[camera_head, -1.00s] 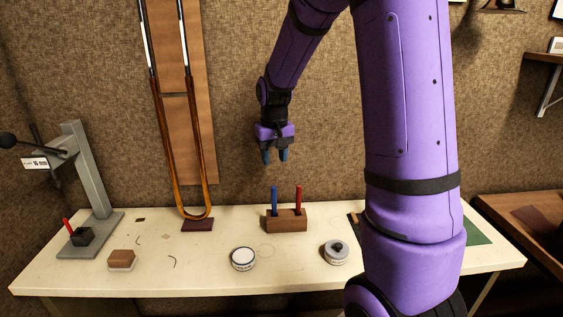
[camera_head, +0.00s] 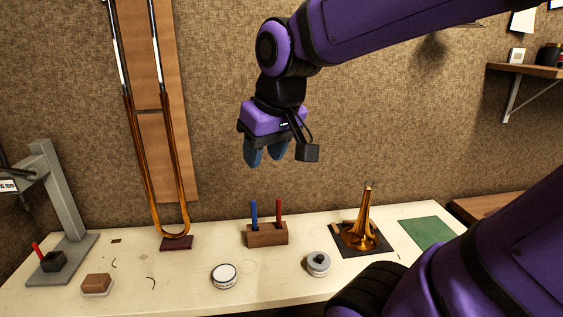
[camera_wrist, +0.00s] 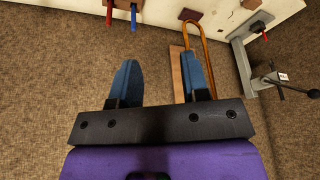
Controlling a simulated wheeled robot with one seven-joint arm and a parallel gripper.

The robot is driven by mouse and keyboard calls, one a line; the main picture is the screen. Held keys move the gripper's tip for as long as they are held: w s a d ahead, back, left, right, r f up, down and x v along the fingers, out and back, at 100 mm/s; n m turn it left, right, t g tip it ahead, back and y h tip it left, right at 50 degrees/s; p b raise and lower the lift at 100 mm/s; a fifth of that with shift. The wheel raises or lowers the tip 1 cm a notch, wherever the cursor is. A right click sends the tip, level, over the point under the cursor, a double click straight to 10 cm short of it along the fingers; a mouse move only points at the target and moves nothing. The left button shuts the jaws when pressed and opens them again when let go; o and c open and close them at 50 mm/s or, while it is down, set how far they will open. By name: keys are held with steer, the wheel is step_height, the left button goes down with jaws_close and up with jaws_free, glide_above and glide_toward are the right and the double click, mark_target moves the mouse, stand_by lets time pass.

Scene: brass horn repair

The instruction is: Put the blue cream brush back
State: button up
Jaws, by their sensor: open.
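The blue brush (camera_head: 254,214) stands upright in a brown wooden block (camera_head: 267,238), left of a red brush (camera_head: 279,208), in the head view. In the wrist view the blue brush (camera_wrist: 134,17) and the red brush (camera_wrist: 109,14) show at the top edge. My gripper (camera_head: 264,156) hangs in the air above the block, clear of it, with nothing between its blue fingers. In the wrist view my gripper (camera_wrist: 163,80) has its fingers spread apart.
On the white bench (camera_head: 190,277) stand a white-lidded tin (camera_head: 224,275), a tin with a dark knob (camera_head: 318,263), a brass bell piece (camera_head: 361,232) on a dark mat and a brown block (camera_head: 97,284). A grey press (camera_head: 66,205) stands left. A brass slide (camera_head: 145,166) stands behind.

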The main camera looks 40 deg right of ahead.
steer(key=s+a+t, duration=0.1)
steer(key=s, duration=0.5)
steer(key=shift+a+r+n, duration=0.15)
steer(key=shift+a+n, duration=0.15)
